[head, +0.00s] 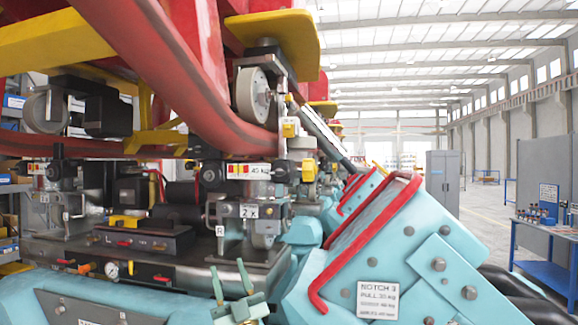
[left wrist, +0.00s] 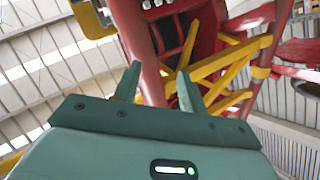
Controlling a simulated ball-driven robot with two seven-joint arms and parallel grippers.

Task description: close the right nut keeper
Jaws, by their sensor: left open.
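A white tag marked R (head: 220,231) hangs at the front of the metal wheel assembly, next to a plate marked 2 X (head: 249,211). The right nut keeper is not clearly distinguishable among the small metal parts here, and I cannot tell how it stands. My left gripper (head: 230,272) is below the R tag in the head view, green fingers pointing up, apart and empty. In the left wrist view its two fingers (left wrist: 158,78) also stand apart with nothing between them. My right gripper is not in view.
A curved red rail (head: 180,70) and a pale wheel (head: 252,92) are overhead. A light-blue block with a red edge bar (head: 316,270) and a NOTCH 3 plate (head: 377,299) fills the right foreground.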

